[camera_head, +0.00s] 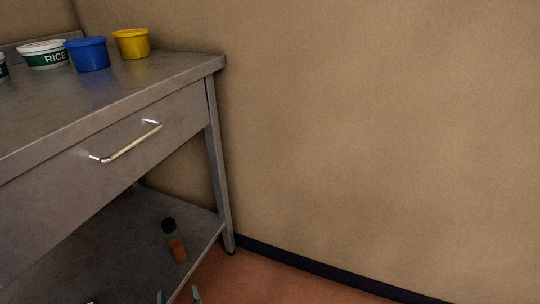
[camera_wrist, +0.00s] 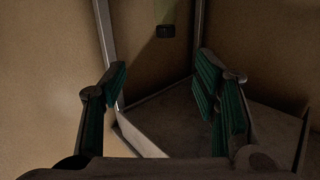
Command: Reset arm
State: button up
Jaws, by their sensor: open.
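My gripper (camera_wrist: 160,88) is open and empty in the wrist view, with green ribbed pads on its two fingers spread wide apart. Nothing lies between the pads. In the head view only its fingertips (camera_head: 178,296) show at the bottom edge, in front of the metal table's lower shelf (camera_head: 75,262). The rest of my arm is out of that view.
The metal table (camera_head: 165,68) has a drawer with a bar handle (camera_head: 130,142). On its top stand a white-and-green RICE tub (camera_head: 44,55), a blue tub (camera_head: 88,54) and a yellow tub (camera_head: 131,43). A bare wall (camera_head: 380,130) and red floor (camera_head: 265,280) lie to the right.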

jog(key=w+d+r+m+g+h, duration=0.2)
jog(key=w+r+m+g+h, duration=0.15)
jog(key=w+r+g, duration=0.5)
jog(key=d+r+g+y, duration=0.2)
jog(key=d+r+g, duration=0.1)
jog(key=d+r, duration=1.05)
jog(key=s+d+r+g+h, duration=0.2)
jog(key=s+d+r, duration=0.8)
jog(key=d, duration=0.3)
jog(key=s+d+r+g+h, duration=0.1)
jog(key=s+d, duration=0.5)
jog(key=s, duration=0.2)
jog(key=s+d+r+g+h, duration=0.1)
jog(key=s+d+g, duration=0.1)
jog(key=s+d, duration=0.6)
notch_tip(320, 180, up, 37)
jog(key=s+a+t+p, duration=0.1)
jog(key=t+p, duration=0.3)
jog(key=p, duration=3.1)
